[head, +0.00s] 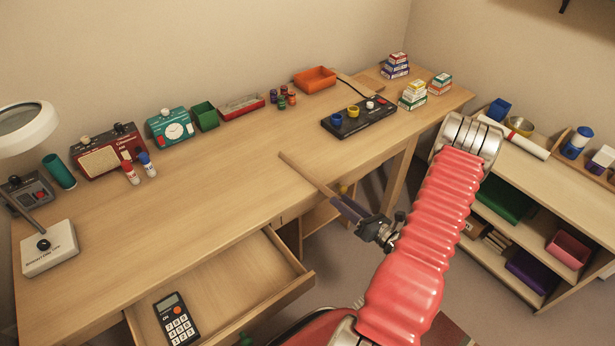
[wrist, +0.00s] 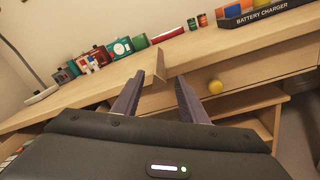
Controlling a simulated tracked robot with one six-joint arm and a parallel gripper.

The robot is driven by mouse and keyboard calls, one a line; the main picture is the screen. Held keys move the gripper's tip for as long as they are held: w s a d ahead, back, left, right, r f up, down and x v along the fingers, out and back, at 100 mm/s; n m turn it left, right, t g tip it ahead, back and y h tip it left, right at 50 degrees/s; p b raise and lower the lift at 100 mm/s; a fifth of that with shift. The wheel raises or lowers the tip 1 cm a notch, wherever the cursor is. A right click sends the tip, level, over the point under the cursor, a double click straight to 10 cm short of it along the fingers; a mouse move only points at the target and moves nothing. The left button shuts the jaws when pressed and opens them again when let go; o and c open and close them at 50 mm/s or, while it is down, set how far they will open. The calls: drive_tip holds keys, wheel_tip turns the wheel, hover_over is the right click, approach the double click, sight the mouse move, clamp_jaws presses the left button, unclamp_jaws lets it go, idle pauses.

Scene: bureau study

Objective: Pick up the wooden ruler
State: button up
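The wooden ruler (head: 303,171) is a thin strip, close in colour to the desk. It lies at the desk's front edge, with its near end sticking out past the edge. In the wrist view the ruler (wrist: 156,66) shows ahead, between the lines of my two fingers. My gripper (head: 338,202) is at the ruler's overhanging end in the head view. In the wrist view my gripper (wrist: 161,77) has its purple-grey fingers well apart, with a gap on each side of the ruler. Whether the ruler's end is inside the fingertips or just beyond them, I cannot tell.
The desk (head: 215,185) has clear space around the ruler. An open drawer (head: 235,275) with a calculator (head: 176,320) juts out at front left. A black battery charger (head: 358,118) stands behind the ruler. A closed drawer with a yellow knob (wrist: 215,86) is below the desktop.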

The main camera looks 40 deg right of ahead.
sight(330, 193)
drive_tip(key=shift+w+a, duration=0.15)
drive_tip(key=shift+w, duration=0.95)
drive_tip(key=shift+w+a, duration=0.1)
drive_tip(key=shift+w, duration=0.95)
drive_tip(key=shift+c, duration=0.4)
clamp_jaws()
